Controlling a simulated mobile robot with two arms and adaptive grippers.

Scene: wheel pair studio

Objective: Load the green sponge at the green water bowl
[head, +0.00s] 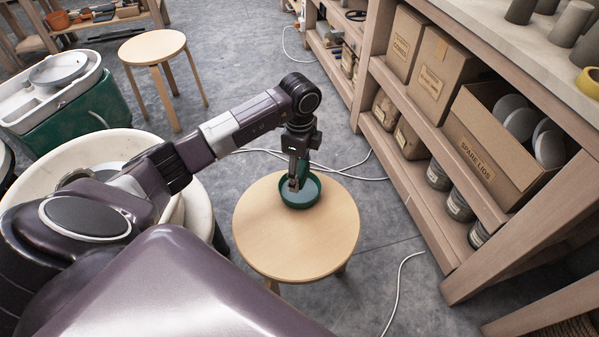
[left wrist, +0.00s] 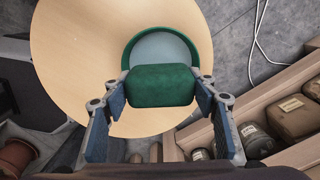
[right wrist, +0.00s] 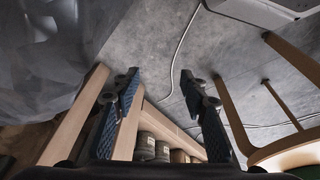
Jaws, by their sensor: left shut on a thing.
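The green water bowl (head: 314,191) stands on a round wooden stool near the middle of the head view, with pale water inside. My left gripper (head: 295,183) points down over the bowl's left part. In the left wrist view my left gripper (left wrist: 161,88) is shut on the green sponge (left wrist: 161,86), which sits between its two blue pads. The sponge covers the near part of the bowl (left wrist: 163,47) there. I cannot tell whether the sponge touches the water. My right gripper (right wrist: 155,82) is open and empty in the right wrist view, with floor beyond it.
The stool top (head: 280,245) is otherwise bare. A wooden shelf unit (head: 480,200) with cartons and jars stands to the right. White cables (head: 402,280) lie on the floor. Another wooden stool (head: 152,47) stands at the back left, beside a green-bodied tub (head: 75,115).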

